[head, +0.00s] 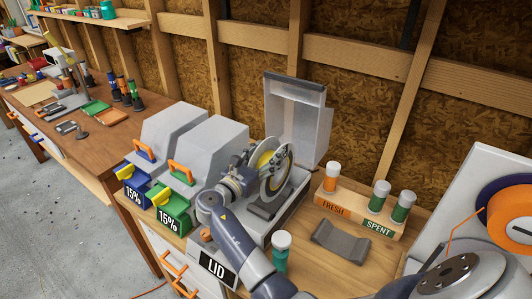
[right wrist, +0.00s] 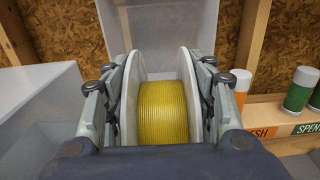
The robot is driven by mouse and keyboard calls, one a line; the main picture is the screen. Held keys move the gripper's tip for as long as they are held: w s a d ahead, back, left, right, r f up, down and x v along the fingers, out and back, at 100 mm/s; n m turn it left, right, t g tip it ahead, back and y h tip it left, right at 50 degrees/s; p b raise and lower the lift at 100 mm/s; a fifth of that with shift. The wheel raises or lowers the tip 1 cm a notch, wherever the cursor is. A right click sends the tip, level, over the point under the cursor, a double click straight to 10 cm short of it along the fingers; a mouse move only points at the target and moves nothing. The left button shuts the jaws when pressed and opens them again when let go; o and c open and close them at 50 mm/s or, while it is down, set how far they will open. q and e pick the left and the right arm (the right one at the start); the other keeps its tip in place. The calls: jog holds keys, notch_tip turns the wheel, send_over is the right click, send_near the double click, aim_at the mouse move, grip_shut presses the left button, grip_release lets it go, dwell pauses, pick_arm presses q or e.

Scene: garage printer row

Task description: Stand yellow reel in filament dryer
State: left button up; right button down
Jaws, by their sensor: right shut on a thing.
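The yellow reel (head: 263,158) has pale flanges and stands on edge. It also shows in the right wrist view (right wrist: 163,112), with a finger against each flange. My right gripper (head: 268,168) is shut on it. The filament dryer (head: 305,178) is a grey box on the bench, with its clear lid (head: 296,112) raised at the back. The reel is over the dryer's open bay, above a dark cradle (head: 267,205). Whether it touches the cradle cannot be told, as gripper and reel hide part of the bay. My left gripper is not in view.
Two grey covered boxes (head: 212,150) stand left of the dryer, with blue and green "15%" bins in front. A wooden FRESH/SPENT rack (head: 350,215) with capped vials is at right. A grey curved piece (head: 340,240) and a green vial (head: 281,252) are near the front.

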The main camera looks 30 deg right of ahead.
aim_at(266, 162)
dwell(0.5)
jog(key=shift+p, duration=0.35)
jog(key=shift+f, duration=0.1)
dwell(0.4)
jog(key=shift+f+b, duration=0.9)
jog(key=shift+f, duration=0.3)
jog(key=shift+p, duration=0.3)
jog(key=shift+f+b, duration=0.3)
jog(key=shift+f, duration=0.15)
